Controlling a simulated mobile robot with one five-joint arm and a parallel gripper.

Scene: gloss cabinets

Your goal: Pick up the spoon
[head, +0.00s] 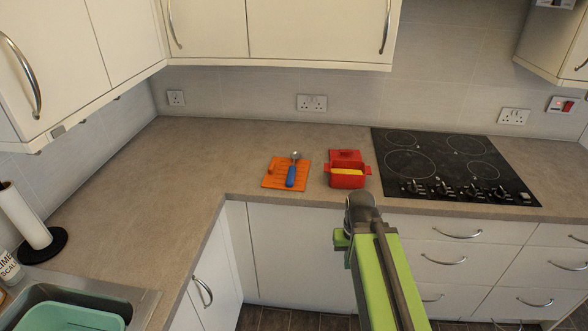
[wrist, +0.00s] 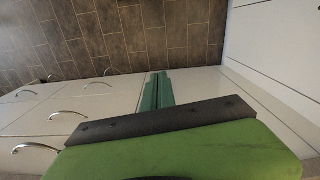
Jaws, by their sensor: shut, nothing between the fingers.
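The spoon (head: 291,176) lies on an orange board (head: 271,182) on the counter in the head view. Its blue handle points to the front edge and its metal bowl points to the back wall. My gripper (wrist: 158,77) shows in the wrist view as two green fingers, closed together and empty. It is in front of the lower cabinets, apart from the spoon. The wrist view shows cabinet fronts and floor, not the spoon. In the head view my arm is to the right of the spoon and nearer, and the fingertips are hard to make out.
A red container (head: 346,181) with yellow contents stands right of the board, with a red piece (head: 345,156) behind it. A black hob (head: 450,165) is further right. A paper roll (head: 24,218) and sink are at left. The counter (head: 190,165) left of the board is clear.

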